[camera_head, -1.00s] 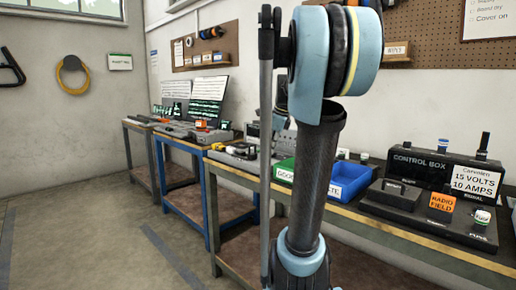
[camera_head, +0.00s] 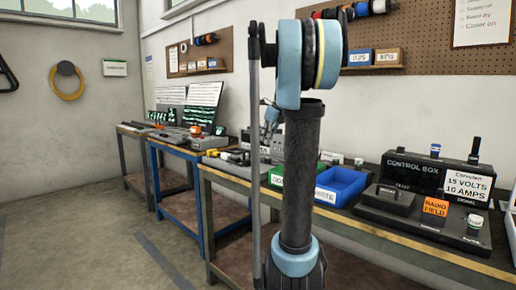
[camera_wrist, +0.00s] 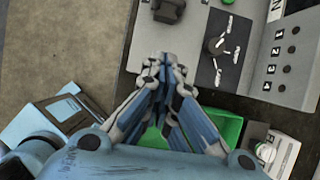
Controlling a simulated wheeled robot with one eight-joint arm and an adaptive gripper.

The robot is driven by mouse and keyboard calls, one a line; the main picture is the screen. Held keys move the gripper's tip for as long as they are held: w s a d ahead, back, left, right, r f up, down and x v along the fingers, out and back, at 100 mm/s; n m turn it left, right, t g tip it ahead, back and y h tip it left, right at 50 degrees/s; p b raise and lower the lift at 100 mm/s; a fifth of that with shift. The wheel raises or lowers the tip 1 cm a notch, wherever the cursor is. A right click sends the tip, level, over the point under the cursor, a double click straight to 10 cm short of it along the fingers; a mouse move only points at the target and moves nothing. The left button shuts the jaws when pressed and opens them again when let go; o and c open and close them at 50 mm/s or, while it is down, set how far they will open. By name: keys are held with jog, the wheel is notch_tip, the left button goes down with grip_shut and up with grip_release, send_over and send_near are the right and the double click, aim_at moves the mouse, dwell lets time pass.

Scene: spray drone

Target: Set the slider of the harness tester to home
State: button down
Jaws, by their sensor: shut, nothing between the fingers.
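In the wrist view a grey device, which looks like the harness tester (camera_wrist: 193,22), has a dark panel with a round knob (camera_wrist: 215,45) and small white labels. A dark block (camera_wrist: 168,10) stands at its top left; I cannot tell whether it is the slider. My gripper (camera_wrist: 165,62) is shut and empty, its fingertips over the device's lower left part, close to the dark panel. Contact cannot be told. In the head view my own arm hides much of this part of the bench, and the slider cannot be made out.
A grey box with numbered sockets (camera_wrist: 285,55) stands right of the panel. A green bin (camera_wrist: 228,127) lies under my gripper. In the head view a blue bin (camera_head: 345,182) and a control box (camera_head: 413,172) stand farther right on the bench. The floor (camera_head: 110,235) at left is clear.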

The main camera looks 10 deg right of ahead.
jog(key=x, duration=0.9)
jog(key=shift+w+a+f, duration=0.15)
jog(key=shift+f, duration=0.2)
jog(key=shift+w+a+r, duration=0.2)
jog(key=shift+w+a, duration=0.15)
jog(key=shift+w, duration=0.15)
jog(key=shift+w+a+r, duration=0.2)
jog(key=shift+w+a, duration=0.15)
jog(key=shift+w, duration=0.1)
jog(key=shift+w+a+r, duration=0.15)
jog(key=shift+w+a, duration=0.2)
jog(key=shift+w, duration=0.2)
